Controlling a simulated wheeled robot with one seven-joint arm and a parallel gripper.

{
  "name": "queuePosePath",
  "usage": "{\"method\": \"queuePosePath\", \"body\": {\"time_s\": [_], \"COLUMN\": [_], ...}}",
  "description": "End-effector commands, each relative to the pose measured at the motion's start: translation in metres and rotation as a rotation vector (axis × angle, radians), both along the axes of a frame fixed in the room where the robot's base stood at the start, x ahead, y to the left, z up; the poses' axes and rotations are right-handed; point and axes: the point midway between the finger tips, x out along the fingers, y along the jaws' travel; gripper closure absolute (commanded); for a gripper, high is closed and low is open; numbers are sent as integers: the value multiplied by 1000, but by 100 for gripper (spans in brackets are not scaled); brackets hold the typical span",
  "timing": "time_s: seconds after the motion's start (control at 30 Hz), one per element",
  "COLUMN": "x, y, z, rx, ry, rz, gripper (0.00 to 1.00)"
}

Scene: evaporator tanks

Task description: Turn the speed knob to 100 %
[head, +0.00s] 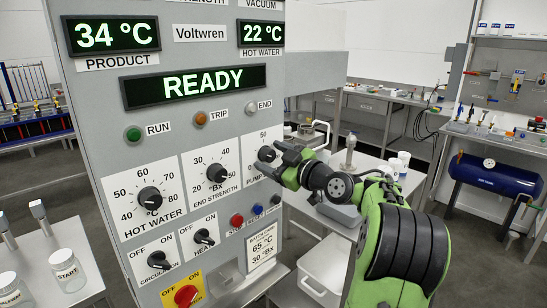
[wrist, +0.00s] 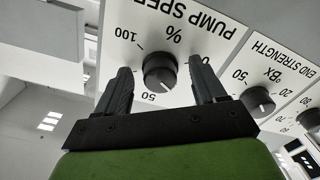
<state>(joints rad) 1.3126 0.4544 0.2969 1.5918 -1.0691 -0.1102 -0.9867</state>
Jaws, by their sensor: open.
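The pump speed knob (wrist: 160,70) is a round dark knob on a white plate lettered "PUMP SPEED %". The wrist view shows the plate upside down, with "100" at the knob's upper left, "50" below it and "0" at its right. My gripper (wrist: 160,66) is open, with one finger on each side of the knob and visible gaps between.
The end strength knob (head: 217,173) and hot water knob (head: 150,198) are left of it. Below are a red stop button (head: 237,220) and a red-on-yellow switch (head: 186,295). The display (head: 203,84) reads READY. A steel table (head: 345,165) stands right of the panel.

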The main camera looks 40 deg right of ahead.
Motion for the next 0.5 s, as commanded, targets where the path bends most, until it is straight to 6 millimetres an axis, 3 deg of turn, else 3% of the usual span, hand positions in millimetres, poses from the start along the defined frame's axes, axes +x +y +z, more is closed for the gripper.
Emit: {"method": "queuePosePath", "body": {"time_s": [0.17,0.5], "x": [0,0], "y": [0,0], "z": [0,0], "rx": [0,0], "ry": [0,0], "rz": [0,0], "gripper": [30,81]}}
